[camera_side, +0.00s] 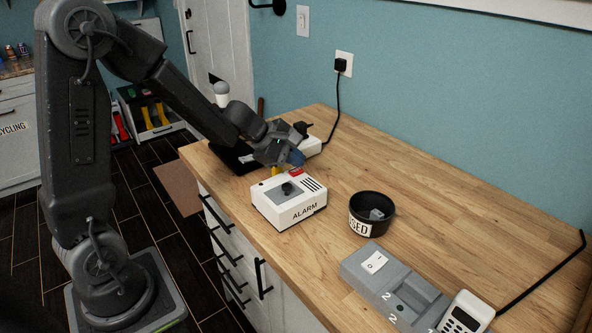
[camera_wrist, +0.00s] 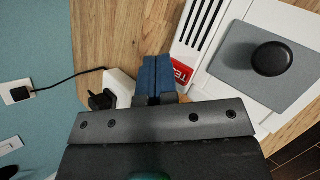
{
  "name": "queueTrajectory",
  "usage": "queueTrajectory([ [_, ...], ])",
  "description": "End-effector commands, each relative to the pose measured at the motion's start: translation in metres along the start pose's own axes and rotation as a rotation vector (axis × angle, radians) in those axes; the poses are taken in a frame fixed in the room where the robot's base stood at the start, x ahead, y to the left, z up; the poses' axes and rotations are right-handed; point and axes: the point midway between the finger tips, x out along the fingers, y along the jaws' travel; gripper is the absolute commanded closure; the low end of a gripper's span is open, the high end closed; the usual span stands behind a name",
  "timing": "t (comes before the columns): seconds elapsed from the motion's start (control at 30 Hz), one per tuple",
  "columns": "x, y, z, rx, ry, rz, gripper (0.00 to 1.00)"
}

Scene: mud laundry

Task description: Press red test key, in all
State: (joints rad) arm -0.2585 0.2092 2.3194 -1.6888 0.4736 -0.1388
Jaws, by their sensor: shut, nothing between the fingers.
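The white alarm box (camera_side: 290,207) stands on the wooden counter, with "ALARM" on its front, a round black knob (camera_side: 287,188) on a grey panel and slots on top. Its red test key (camera_side: 296,171) is at the back edge of the top. In the wrist view the red key (camera_wrist: 182,73) shows the letters "TE"; the rest is hidden by my gripper. My gripper (camera_wrist: 153,80) is shut and empty, its blue fingertips side by side just left of the key there. In the side view my gripper (camera_side: 295,158) is just behind the key; I cannot tell whether they touch.
A black bowl (camera_side: 357,225) with a small grey item inside stands right of the alarm box. A grey numbered block (camera_side: 413,293) and a white keypad handset (camera_side: 466,314) are at the front right. A white socket box (camera_side: 309,147) with a black plug lies behind my gripper.

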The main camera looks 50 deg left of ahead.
Motion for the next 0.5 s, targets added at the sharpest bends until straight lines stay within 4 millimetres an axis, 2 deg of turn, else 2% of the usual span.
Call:
queueTrajectory([
  [0.5, -0.0054, 0.0044, 0.0040, 0.003, -0.001, 0.002, 1.00],
])
